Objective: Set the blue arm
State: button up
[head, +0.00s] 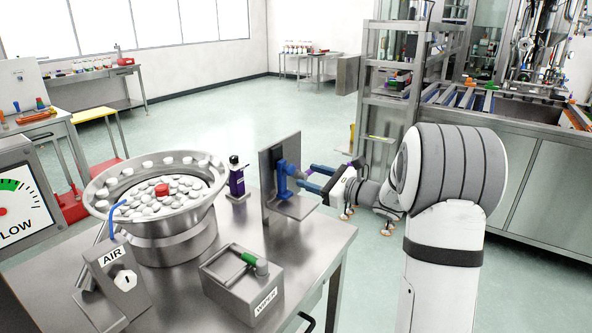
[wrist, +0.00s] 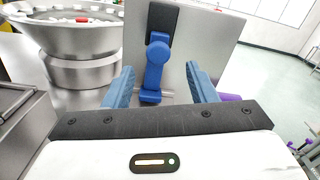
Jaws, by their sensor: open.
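The blue arm (wrist: 155,62) is a short lever with a round knob at its upper end, mounted on a dark strip of an upright grey metal plate. In the head view the blue arm (head: 283,178) stands on the near face of its bracket (head: 267,190) at the table's right edge. My gripper (head: 311,179) is open, with its blue fingers pointing left at the lever. In the wrist view my gripper (wrist: 160,88) has one finger on each side of the lever, with gaps on both sides. I cannot tell how deep the lever sits between the fingertips.
A bowl feeder (head: 160,225) with white caps and one red cap stands at the left. A WIPER box (head: 240,285) and an AIR unit (head: 113,280) are at the table's front. Open floor lies beyond the table.

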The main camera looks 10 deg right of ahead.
aim_at(293, 171)
jog(key=p+x, duration=0.1)
jog(key=x, duration=0.6)
jog(key=shift+w+a, duration=0.1)
jog(key=shift+a, duration=0.05)
jog(key=shift+c, duration=0.3)
grip_shut()
